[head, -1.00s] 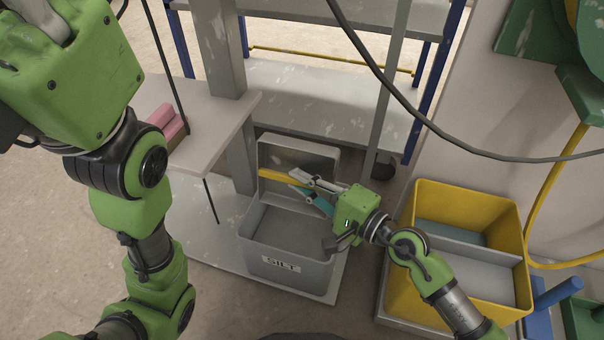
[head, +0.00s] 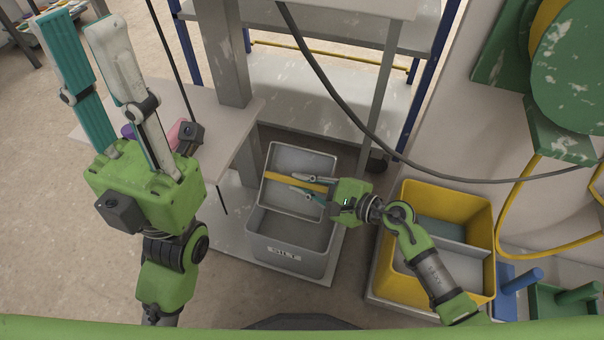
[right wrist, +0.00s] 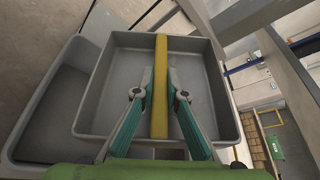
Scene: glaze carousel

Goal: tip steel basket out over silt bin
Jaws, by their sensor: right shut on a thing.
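The steel basket (head: 298,158) is a shallow grey tray with a yellow bar (head: 280,178) across it. My right gripper (head: 298,184) is shut on this bar. In the right wrist view its fingers lie on both sides of the bar, and the inside of the basket (right wrist: 117,75) looks empty. The basket is held over the back part of the grey silt bin (head: 285,262), its open side facing the head camera; its exact tilt is hard to tell. The bin's front label is blurred. Its visible inside looks bare. My left gripper (head: 84,25) is raised at the left, open and empty.
A yellow divided bin (head: 400,262) stands to the right of the silt bin. A pale table (head: 225,130) is at the left, with a pink block (head: 173,135) on it. A dark cable (head: 345,115) hangs across the view. Green machinery (head: 565,90) is at the far right.

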